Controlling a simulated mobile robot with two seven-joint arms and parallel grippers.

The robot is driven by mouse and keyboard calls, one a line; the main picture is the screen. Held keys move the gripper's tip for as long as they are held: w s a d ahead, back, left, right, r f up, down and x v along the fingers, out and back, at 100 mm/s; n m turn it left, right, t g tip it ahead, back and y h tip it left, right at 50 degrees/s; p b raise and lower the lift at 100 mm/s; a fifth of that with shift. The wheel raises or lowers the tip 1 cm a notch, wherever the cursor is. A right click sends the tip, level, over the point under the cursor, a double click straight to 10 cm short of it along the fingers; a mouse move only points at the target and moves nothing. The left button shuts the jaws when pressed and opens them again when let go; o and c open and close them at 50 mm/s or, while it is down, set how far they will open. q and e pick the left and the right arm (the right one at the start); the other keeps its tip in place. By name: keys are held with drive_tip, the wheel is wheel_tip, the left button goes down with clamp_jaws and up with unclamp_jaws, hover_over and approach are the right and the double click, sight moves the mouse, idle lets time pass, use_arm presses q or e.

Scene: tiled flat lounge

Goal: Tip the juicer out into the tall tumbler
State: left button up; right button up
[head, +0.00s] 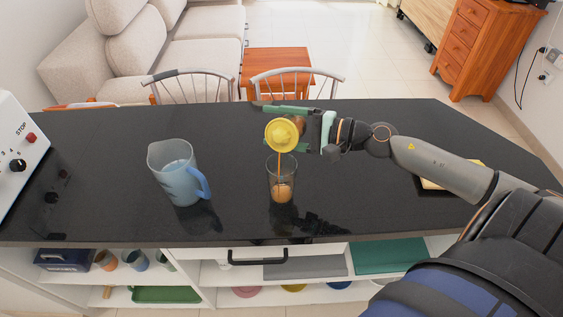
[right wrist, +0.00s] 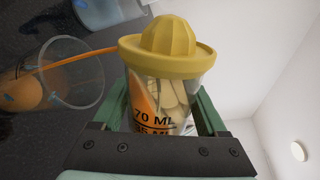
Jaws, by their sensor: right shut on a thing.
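The juicer (head: 283,134) has a yellow ribbed top and a clear cup with black volume marks. It also shows in the right wrist view (right wrist: 168,50). My right gripper (head: 290,124) is shut on the juicer's cup, with its green fingers on both sides, and holds it tilted above the tumbler. The tall tumbler (head: 270,178) is clear glass and stands upright on the dark counter. A thin orange stream runs from the juicer into the tumbler, and orange juice lies in its bottom. The tumbler shows at the left in the right wrist view (right wrist: 85,75). My left gripper is not in view.
A blue translucent jug (head: 175,170) with a handle stands left of the tumbler on the black counter (head: 100,150). A white appliance (head: 18,150) with knobs is at the far left. A yellow item (head: 437,184) lies under my right arm. The counter between jug and appliance is clear.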

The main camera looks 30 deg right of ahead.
drive_tip(key=shift+f+n, duration=0.2)
drive_tip(key=shift+n, duration=0.2)
idle(0.7)
drive_tip(key=shift+r+n+h, duration=0.3)
drive_tip(key=shift+r+n, duration=0.1)
drive_tip(key=shift+n, duration=0.3)
idle(0.7)
drive_tip(key=shift+r, duration=0.1)
idle(0.3)
